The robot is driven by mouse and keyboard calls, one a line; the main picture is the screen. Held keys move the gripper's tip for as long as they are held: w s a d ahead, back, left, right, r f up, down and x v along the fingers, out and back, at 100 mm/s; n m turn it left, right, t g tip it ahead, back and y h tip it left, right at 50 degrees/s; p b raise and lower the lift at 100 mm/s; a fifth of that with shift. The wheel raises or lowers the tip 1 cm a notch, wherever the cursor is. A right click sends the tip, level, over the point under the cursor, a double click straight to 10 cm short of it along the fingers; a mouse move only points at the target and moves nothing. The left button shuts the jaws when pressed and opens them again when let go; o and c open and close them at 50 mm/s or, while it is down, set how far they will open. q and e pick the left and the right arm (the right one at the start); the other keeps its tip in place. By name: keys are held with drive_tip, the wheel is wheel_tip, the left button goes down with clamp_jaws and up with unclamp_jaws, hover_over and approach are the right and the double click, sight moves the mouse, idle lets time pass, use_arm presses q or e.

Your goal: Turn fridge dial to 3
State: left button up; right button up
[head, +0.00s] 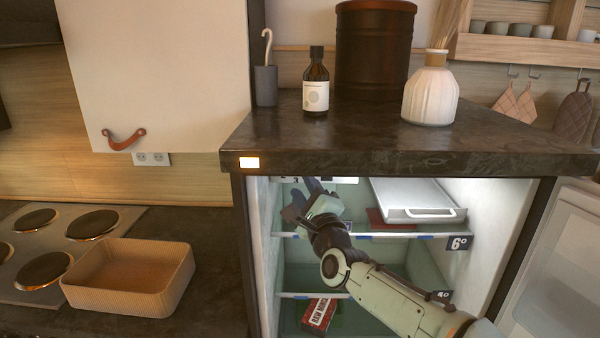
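The fridge (257,255) stands open under the dark counter, its inside lit. A strip of a pale panel with dark marks (289,180) shows at the top of the fridge, just under the counter edge. The dial itself cannot be made out; the counter edge and my gripper cover that area. My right gripper (303,198) is inside the fridge at the upper left, just below this panel. Its dark fingers point up and look spread apart, with nothing seen between them. Whether they touch the dial cannot be told. My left gripper is out of view.
A shelf labelled 6° (459,243) holds a silver lidded tray (415,198). A red package (319,313) lies lower down. The open fridge door (560,265) stands at right. A bottle (316,85) and a white vase (430,95) stand on the counter (370,140).

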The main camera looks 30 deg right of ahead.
drive_tip(key=shift+p+x, duration=0.85)
drive_tip(key=shift+x, duration=1.05)
clamp_jaws()
drive_tip(key=n+p, duration=0.1)
drive_tip(key=n, duration=0.1)
drive_tip(key=n+g+y+p, duration=0.1)
drive_tip(key=n, duration=0.1)
drive_tip(key=n+p, duration=0.2)
drive_tip(key=shift+r+g, duration=0.3)
drive_tip(key=shift+g, duration=0.1)
unclamp_jaws()
drive_tip(key=shift+s, duration=0.1)
